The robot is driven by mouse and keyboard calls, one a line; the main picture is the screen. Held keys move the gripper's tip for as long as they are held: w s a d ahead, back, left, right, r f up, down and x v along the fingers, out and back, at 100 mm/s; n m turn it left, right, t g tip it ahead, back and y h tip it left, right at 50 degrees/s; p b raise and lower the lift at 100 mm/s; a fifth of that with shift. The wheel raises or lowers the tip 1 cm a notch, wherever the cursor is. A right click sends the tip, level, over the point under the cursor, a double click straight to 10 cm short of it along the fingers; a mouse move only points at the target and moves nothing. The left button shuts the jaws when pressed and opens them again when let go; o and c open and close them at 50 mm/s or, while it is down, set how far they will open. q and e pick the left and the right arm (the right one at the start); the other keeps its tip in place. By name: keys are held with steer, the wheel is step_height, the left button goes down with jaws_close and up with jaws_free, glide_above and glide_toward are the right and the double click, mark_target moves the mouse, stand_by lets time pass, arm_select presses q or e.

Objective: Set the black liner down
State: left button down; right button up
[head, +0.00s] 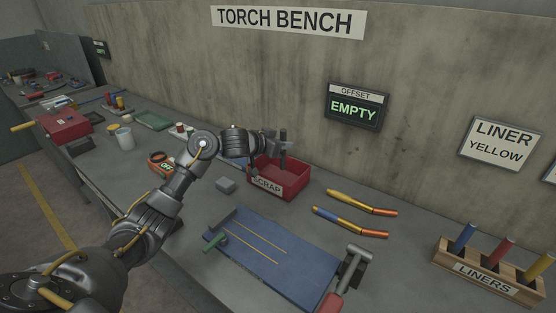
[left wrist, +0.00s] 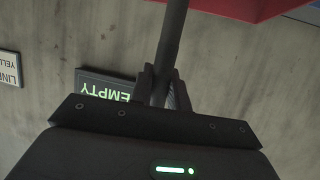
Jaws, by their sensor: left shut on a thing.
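My left gripper (head: 279,143) is over the red bin marked SCRAP (head: 290,184), near its back side. It is shut on the black liner (head: 283,158), a thin dark rod held about upright. The liner's lower end is at the bin's opening; I cannot tell whether it touches the bottom. In the left wrist view the liner (left wrist: 173,38) runs from between the fingers of the gripper (left wrist: 160,85) toward the red bin (left wrist: 225,8) at the top edge. My right gripper is not in view.
A wooden LINERS rack (head: 487,273) holds blue, red and yellow pieces. The wall display (head: 353,112) reads EMPTY.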

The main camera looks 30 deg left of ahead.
arm_select(q)
step_height(320, 180, down, 8)
steer(key=w+a+p, duration=0.1)
steer(key=w+a, duration=0.1)
steer(key=shift+a+r, duration=0.2)
steer(key=shift+a, duration=0.15)
steer(key=shift+w, duration=0.1)
steer(key=shift+f, duration=0.15)
steer(key=c, duration=1.3)
jaws_free()
steer(key=shift+c, duration=0.2)
